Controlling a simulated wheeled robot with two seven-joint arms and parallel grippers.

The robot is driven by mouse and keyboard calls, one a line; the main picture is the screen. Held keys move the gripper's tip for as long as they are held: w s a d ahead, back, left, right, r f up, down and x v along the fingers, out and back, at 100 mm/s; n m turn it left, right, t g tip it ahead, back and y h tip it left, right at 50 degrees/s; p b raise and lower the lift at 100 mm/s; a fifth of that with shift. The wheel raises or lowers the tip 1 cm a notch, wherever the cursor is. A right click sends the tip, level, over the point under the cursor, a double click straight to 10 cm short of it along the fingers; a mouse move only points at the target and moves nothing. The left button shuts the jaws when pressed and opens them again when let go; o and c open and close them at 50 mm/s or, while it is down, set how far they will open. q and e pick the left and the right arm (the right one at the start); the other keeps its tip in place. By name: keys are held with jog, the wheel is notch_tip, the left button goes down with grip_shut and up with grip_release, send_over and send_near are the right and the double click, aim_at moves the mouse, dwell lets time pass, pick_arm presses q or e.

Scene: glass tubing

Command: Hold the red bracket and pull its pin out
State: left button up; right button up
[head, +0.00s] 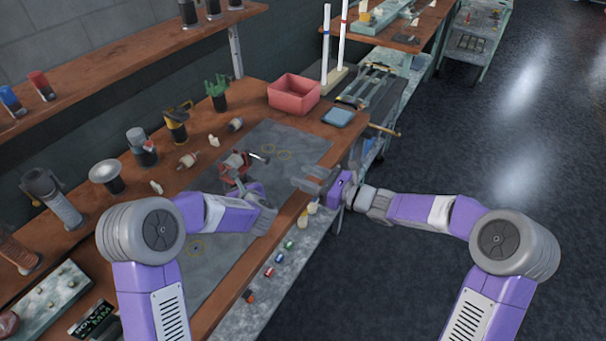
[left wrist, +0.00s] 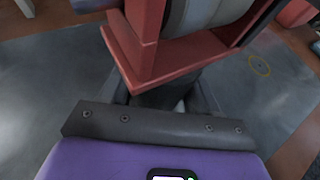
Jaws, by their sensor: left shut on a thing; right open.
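The red bracket (head: 233,168) stands on the grey mat of the workbench in the head view. A bright metal pin (head: 259,156) sticks out of its right side. My left gripper (head: 247,188) is shut on the bracket at its near side. In the left wrist view the red bracket (left wrist: 160,62) fills the upper middle, with a grey rounded part inside it, and its lower part is between the jaws. My right gripper (head: 306,180) is open and empty, to the right of the pin and apart from it, near the bench edge.
The grey mat (head: 290,137) has free room around the bracket. A pink bin (head: 294,94) and a blue pad (head: 338,117) stand behind. Several tools and fittings line the bench's left side. Small coloured items (head: 279,257) lie on a lower ledge in front.

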pick_arm(q)
jog(key=o, duration=1.5)
jog(key=shift+c, duration=0.2)
jog(key=shift+s, duration=0.1)
